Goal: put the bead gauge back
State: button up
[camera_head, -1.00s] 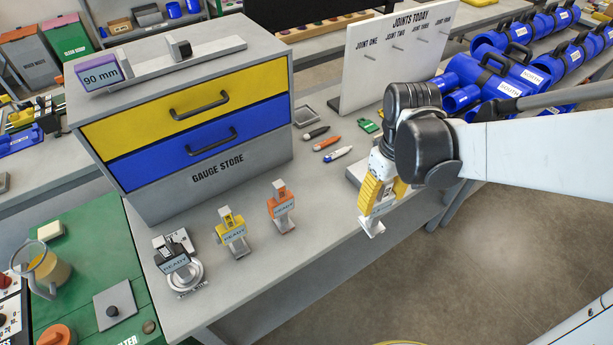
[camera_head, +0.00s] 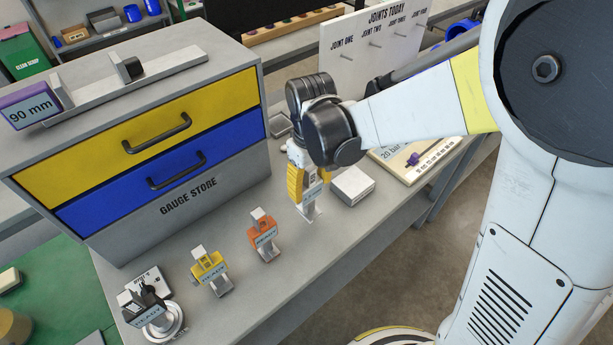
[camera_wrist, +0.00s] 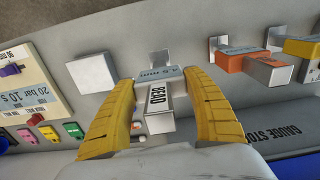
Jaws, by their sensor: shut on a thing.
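The Gauge Store cabinet (camera_head: 190,209), with yellow and blue drawers shut, stands behind the row. A white block (camera_head: 351,186) sits close to the right of my gripper. A "20 bar" board (camera_head: 425,158) lies farther right. The bench's front edge is close.

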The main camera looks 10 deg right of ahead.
aim_at(309, 196)
jog(key=shift+w+f+b, duration=0.1)
jog(key=shift+f+b, duration=0.6)
jog(key=shift+f, duration=1.4)
jog(key=shift+f, duration=0.1)
jog(key=o, duration=1.1)
